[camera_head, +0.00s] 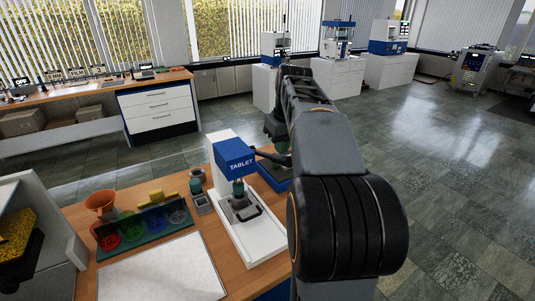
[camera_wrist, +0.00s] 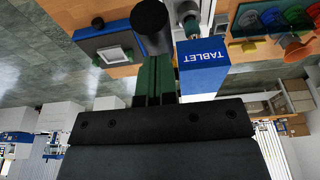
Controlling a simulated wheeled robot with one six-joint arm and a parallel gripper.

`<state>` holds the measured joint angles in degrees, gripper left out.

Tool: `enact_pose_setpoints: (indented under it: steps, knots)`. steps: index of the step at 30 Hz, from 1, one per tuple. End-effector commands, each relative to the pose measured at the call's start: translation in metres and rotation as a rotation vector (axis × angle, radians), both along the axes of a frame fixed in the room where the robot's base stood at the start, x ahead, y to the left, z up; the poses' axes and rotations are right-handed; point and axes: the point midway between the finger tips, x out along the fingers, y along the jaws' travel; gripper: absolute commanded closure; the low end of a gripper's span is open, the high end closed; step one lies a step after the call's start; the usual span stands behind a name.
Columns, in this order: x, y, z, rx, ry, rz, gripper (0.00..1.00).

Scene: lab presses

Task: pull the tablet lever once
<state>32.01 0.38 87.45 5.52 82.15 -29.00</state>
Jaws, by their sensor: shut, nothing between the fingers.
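The tablet press (camera_head: 236,158) is a white machine with a blue head marked TABLET, standing on the wooden bench in the head view. Its blue head (camera_wrist: 203,58) appears upside down in the wrist view. A dark lever (camera_head: 272,157) sticks out from the press's right side, partly hidden by my arm. In the wrist view a black round lever end (camera_wrist: 152,24) lies just beyond my fingertips. My gripper (camera_wrist: 155,60) has green fingers, shut with nothing between them. I cannot tell whether they touch the lever. In the head view my gripper (camera_head: 279,135) is mostly hidden by my arm.
A blue device (camera_head: 272,178) stands just right of the press, partly behind my arm. A small scale (camera_head: 202,204), a rack of coloured bowls (camera_head: 143,230), an orange funnel (camera_head: 101,203) and a white board (camera_head: 165,270) are left of it. The floor on the right is clear.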

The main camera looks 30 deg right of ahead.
Motion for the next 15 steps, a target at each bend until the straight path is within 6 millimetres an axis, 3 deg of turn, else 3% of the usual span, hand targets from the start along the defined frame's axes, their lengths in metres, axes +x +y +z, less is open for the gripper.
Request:
enact_pose_setpoints:
  steps: [15]
  knots:
    - [0.000, 0.000, -0.034, 0.000, 0.000, 0.000, 1.00]
